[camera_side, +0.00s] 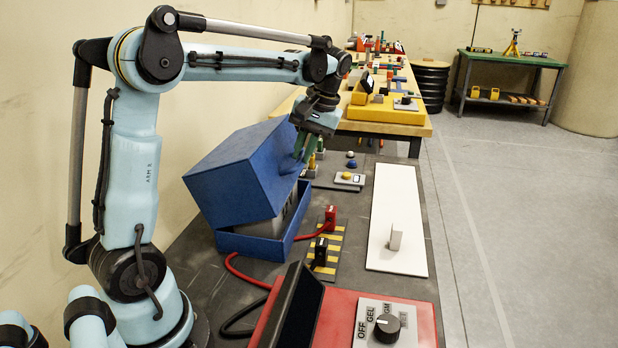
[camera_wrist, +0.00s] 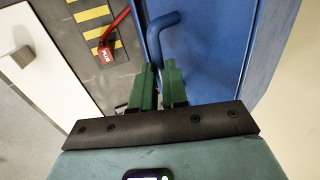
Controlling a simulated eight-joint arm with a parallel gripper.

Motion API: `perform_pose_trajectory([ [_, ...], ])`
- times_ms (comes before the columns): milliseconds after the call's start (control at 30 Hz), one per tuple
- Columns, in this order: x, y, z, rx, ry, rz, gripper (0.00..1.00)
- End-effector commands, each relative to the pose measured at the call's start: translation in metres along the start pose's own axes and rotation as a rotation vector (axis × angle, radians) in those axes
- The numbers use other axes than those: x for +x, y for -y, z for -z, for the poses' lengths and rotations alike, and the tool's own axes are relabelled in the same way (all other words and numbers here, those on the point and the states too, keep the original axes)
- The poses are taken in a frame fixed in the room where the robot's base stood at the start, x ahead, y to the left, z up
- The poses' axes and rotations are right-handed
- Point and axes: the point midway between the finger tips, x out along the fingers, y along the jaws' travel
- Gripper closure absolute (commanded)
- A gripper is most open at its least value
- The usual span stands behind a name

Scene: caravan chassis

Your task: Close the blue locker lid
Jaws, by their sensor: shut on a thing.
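The blue locker lid (camera_side: 235,175) is a deep box-shaped cover, tilted partly open above the blue locker base (camera_side: 243,246). A gap shows between them, with something grey (camera_side: 272,226) inside. My gripper (camera_side: 303,143) is at the lid's upper right side. The lid's blue face (camera_wrist: 205,55) fills the area beside the handle. The fingers hide part of the handle.
A red plug (camera_side: 330,215) with a red cable lies by a yellow-black striped plate (camera_side: 326,250) right of the locker. A white panel (camera_side: 396,225) with a small upright block lies farther right. A red control box (camera_side: 400,318) with a dial is in front.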

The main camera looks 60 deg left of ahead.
Motion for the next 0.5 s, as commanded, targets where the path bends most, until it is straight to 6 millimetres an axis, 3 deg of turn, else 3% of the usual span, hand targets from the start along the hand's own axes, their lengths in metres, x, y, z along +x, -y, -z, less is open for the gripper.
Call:
perform_pose_trajectory([
  [100,0.014,-0.026,0.0,0.014,-0.003,-0.01,1.0],
  [300,0.034,-0.048,0.0,0.011,-0.005,-0.011,1.0],
  [500,0.033,-0.046,0.0,0.007,-0.003,-0.007,0.69],
])
